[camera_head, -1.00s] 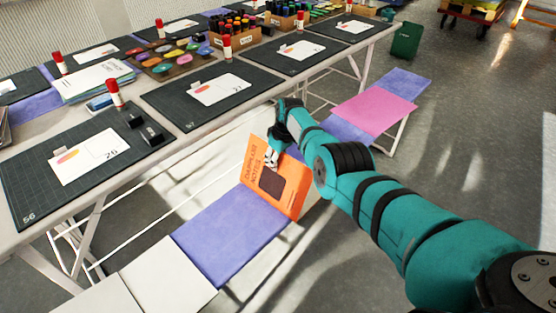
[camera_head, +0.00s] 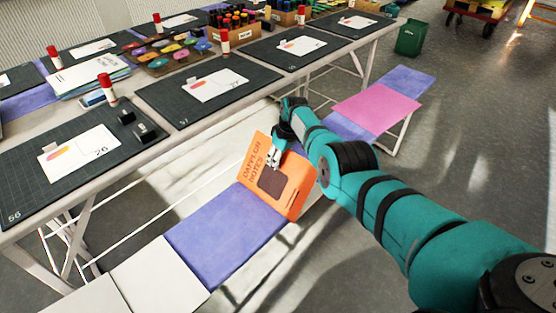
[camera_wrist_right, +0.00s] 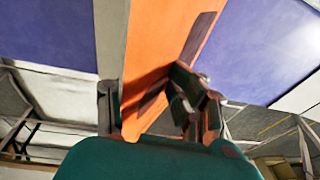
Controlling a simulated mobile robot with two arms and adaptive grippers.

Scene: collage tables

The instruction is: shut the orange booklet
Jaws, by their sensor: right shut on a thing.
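The orange booklet (camera_head: 268,183) stands tilted on the bench beside the long table, its dark-labelled cover raised and facing me. Some white shows behind its right edge; the pages and spine are mostly hidden. My right gripper (camera_head: 273,158) reaches over the upper edge of the cover, with fingertips showing in front of it. In the right wrist view, the orange cover (camera_wrist_right: 160,35) runs between the fingers of the right gripper (camera_wrist_right: 152,110), which is shut on it. My left gripper is not in view.
The bench has purple mats (camera_head: 225,235) and a pink sheet (camera_head: 377,108). The long table's edge (camera_head: 180,138) runs close beside it, carrying dark cutting mats (camera_head: 160,100), cards and glue sticks. A green bin (camera_head: 411,38) stands on the floor beyond. Open floor lies right.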

